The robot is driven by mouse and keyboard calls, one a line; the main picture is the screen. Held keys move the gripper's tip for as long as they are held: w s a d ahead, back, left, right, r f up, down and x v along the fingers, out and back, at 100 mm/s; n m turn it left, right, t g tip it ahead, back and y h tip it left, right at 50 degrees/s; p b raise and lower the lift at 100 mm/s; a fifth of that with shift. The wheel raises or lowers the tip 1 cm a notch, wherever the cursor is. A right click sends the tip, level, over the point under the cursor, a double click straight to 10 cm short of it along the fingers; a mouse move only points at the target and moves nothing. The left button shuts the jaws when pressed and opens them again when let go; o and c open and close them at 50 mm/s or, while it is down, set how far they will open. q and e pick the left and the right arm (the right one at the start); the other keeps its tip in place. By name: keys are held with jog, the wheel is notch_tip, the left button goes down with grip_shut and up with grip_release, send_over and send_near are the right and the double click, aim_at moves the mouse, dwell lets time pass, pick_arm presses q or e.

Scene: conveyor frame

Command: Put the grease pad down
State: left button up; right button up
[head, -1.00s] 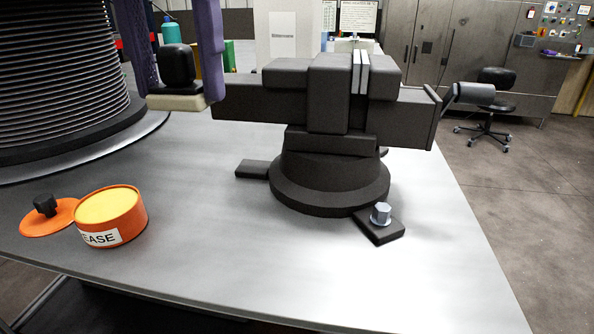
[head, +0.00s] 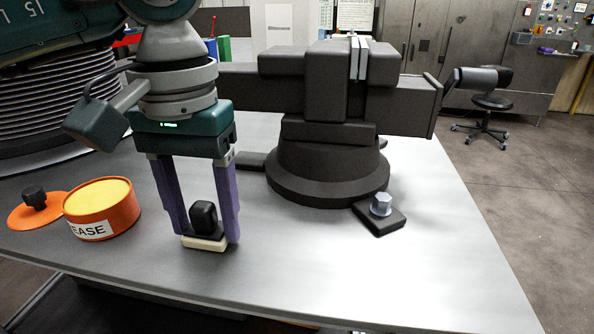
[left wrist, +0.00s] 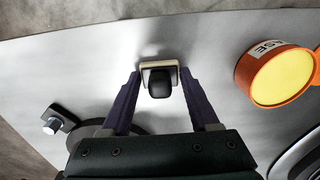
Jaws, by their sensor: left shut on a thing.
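The grease pad is a cream block with a black knob (head: 204,217); it also shows in the left wrist view (left wrist: 159,84). My left gripper (head: 206,238) points down with its purple fingers on either side of the pad and is shut on it. The pad is at or just above the grey tabletop, right of the grease tin; I cannot tell whether it touches the top. The orange grease tin (head: 103,208) is open and shows a yellow fill. My right gripper is not in view.
The orange lid (head: 36,210) with a black knob lies left of the tin. A dark vise (head: 325,120) stands behind and right of the pad, with a bolt (head: 381,204) at its base. The tabletop (head: 330,265) in front is clear.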

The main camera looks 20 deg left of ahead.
aim_at(202, 205)
pick_arm(q)
jog(key=shift+f, duration=0.2)
jog(key=o, duration=1.2)
jog(key=shift+r, duration=0.1)
jog(key=shift+r, duration=0.45)
notch_tip(202, 205, up, 12)
jog(key=shift+f, duration=0.25)
jog(key=shift+d, duration=0.1)
